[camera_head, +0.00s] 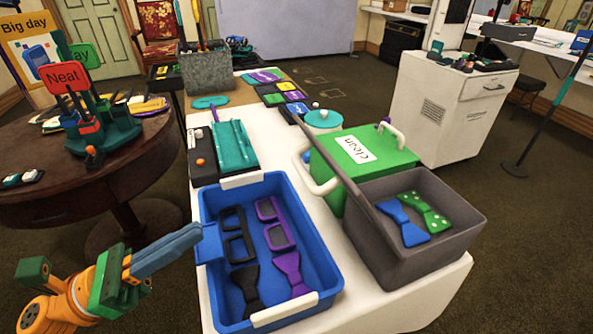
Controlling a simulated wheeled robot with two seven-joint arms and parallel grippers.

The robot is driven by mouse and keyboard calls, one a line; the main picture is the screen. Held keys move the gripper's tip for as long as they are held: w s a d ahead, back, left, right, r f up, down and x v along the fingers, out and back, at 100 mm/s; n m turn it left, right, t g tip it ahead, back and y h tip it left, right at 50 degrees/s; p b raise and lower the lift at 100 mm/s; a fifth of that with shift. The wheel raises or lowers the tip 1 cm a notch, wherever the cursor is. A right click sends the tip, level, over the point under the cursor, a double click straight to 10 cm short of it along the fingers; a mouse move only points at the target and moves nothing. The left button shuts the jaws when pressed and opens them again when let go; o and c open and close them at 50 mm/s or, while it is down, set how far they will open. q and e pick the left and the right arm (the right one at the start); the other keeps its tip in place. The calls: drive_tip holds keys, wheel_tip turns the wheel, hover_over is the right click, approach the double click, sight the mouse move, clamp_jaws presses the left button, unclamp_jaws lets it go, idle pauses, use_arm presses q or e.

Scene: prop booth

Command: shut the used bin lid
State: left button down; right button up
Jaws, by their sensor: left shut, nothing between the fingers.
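The grey bin (440,248) stands open at the right front of the white table, with a blue bow tie (402,221) and a green dotted bow tie (424,212) inside. I cannot read a "used" label on it. Its grey lid (352,178) stands raised along the bin's left side, seen nearly edge-on. My left gripper (193,236) is shut and empty at the lower left, by the left wall of the blue tray, well away from the lid. My right gripper is not in view.
The blue tray (212,285) with glasses and bow ties lies between my left gripper and the grey bin. A green bin (390,150) labelled "clean" stands behind the grey bin. A round wooden table (150,165) is at left.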

use_arm(q)
drive_tip(key=s+p+x, duration=0.1)
drive_tip(key=p+x, duration=0.5)
drive_tip(key=x, duration=0.8)
drive_tip(key=shift+d+m+g+p, duration=0.15)
drive_tip(key=shift+m+g+p, duration=0.15)
drive_tip(key=shift+m+g, duration=0.1)
